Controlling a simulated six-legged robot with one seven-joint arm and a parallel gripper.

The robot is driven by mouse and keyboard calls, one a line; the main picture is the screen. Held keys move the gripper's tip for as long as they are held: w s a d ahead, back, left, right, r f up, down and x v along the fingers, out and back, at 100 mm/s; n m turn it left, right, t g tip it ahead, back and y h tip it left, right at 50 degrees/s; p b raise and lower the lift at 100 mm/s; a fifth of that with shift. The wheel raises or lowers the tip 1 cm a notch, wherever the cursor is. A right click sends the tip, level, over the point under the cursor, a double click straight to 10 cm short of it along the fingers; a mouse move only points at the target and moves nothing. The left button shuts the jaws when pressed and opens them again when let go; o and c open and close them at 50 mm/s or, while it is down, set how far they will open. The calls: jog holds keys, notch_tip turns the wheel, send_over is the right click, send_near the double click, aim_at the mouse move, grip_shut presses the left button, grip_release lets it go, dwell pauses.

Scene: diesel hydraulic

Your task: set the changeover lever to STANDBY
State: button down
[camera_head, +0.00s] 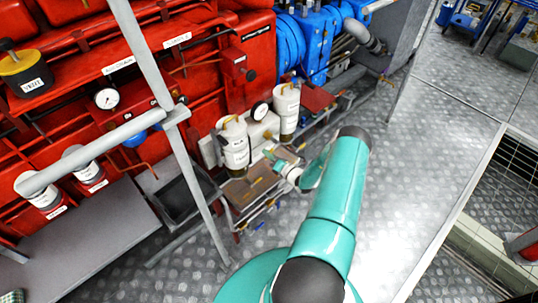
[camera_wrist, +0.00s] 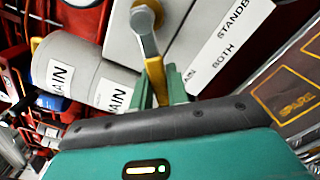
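The changeover lever (camera_wrist: 147,38) shows in the wrist view, with a round hub, a grey arm and a yellow grip. It points down the picture from its hub, toward my gripper. A white label plate (camera_wrist: 228,45) to its right reads "BOTH" and, farther up, a cut-off "STANDB". The lever's grip end lies below both words in the picture. My gripper (camera_wrist: 160,88) has its green fingers on both sides of the yellow grip; whether they press on it is unclear. In the head view my gripper (camera_head: 284,160) is beside the white filter canisters, and the lever is not clear there.
A white canister marked "MAIN" (camera_wrist: 85,72) stands close left of my gripper. A grey railing post (camera_head: 195,185) stands left of my arm. Open plate floor (camera_head: 430,150) lies right.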

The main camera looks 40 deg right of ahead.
jog(key=shift+f, duration=0.1)
jog(key=d+n, duration=0.9)
jog(key=n, duration=1.1)
jog(key=shift+w+d, duration=0.15)
jog(key=shift+d, duration=0.05)
dwell(0.7)
jog(key=c, duration=1.4)
grip_release()
jog(key=shift+o, duration=0.2)
